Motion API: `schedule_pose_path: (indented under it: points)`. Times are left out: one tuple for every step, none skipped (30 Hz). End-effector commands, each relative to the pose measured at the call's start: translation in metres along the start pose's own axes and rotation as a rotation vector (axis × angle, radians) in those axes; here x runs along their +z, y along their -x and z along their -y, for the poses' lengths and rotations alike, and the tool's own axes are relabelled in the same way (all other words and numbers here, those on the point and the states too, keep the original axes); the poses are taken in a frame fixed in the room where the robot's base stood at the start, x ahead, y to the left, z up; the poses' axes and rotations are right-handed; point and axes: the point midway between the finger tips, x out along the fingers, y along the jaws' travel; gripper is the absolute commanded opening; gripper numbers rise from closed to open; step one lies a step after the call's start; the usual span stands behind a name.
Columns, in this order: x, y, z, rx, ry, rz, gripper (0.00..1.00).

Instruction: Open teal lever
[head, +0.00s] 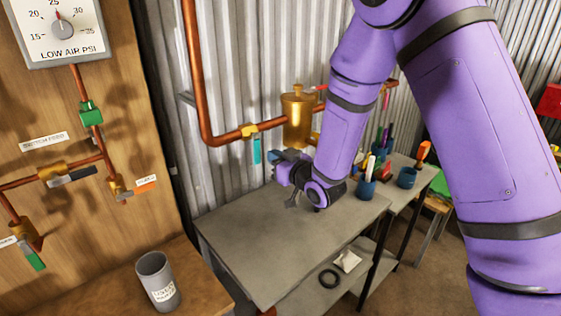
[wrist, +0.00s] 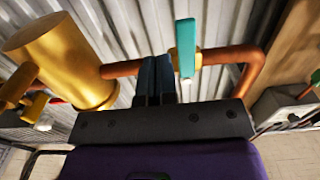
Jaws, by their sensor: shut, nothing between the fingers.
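The teal lever (head: 257,150) hangs down from a brass valve (head: 249,131) on the copper pipe in front of the corrugated wall. In the wrist view the teal lever (wrist: 186,47) stands just to the right of my fingertips, and the copper pipe (wrist: 228,54) runs across behind them. My gripper (wrist: 155,72) is shut with its two dark fingers together and nothing between them. Its fingers look close beside the lever; I cannot tell whether they touch it. In the head view my gripper (head: 276,168) is just right of and below the lever, over the grey table.
A brass cylinder (head: 298,118) sits on the pipe right of the lever. The grey table (head: 262,240) below is mostly clear. Blue cups (head: 366,188) with tools stand right of my wrist.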

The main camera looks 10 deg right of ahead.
Motion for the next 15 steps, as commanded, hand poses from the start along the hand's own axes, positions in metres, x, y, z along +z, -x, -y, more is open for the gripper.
schedule_pose_path:
  points:
    - [0.000,-0.005,0.000,-0.001,0.000,0.000,0.00]
    - [0.000,-0.007,0.001,-0.001,0.000,0.000,0.00]
    - [0.000,-0.011,0.001,-0.001,0.000,0.001,0.00]
    - [0.001,-0.013,0.001,-0.002,0.000,0.001,0.00]
    - [0.000,-0.016,0.001,-0.002,0.000,0.000,0.00]
    - [0.001,-0.019,0.002,-0.002,0.000,0.000,0.00]
    - [0.002,-0.018,0.005,-0.004,-0.001,0.001,0.00]
    - [0.003,-0.017,0.008,-0.003,-0.001,0.002,0.00]
    - [0.004,-0.017,0.011,-0.003,0.000,0.002,0.00]
    - [0.005,-0.017,0.014,-0.003,0.000,0.002,0.00]
    - [0.005,-0.017,0.016,-0.003,0.000,0.002,0.00]
    - [0.006,-0.017,0.019,-0.003,0.000,0.002,0.00]
    - [0.007,-0.017,0.022,-0.003,0.000,0.002,0.00]
    - [0.007,-0.017,0.025,-0.003,0.000,0.002,0.00]
    - [0.007,-0.017,0.028,-0.003,0.000,0.002,0.00]
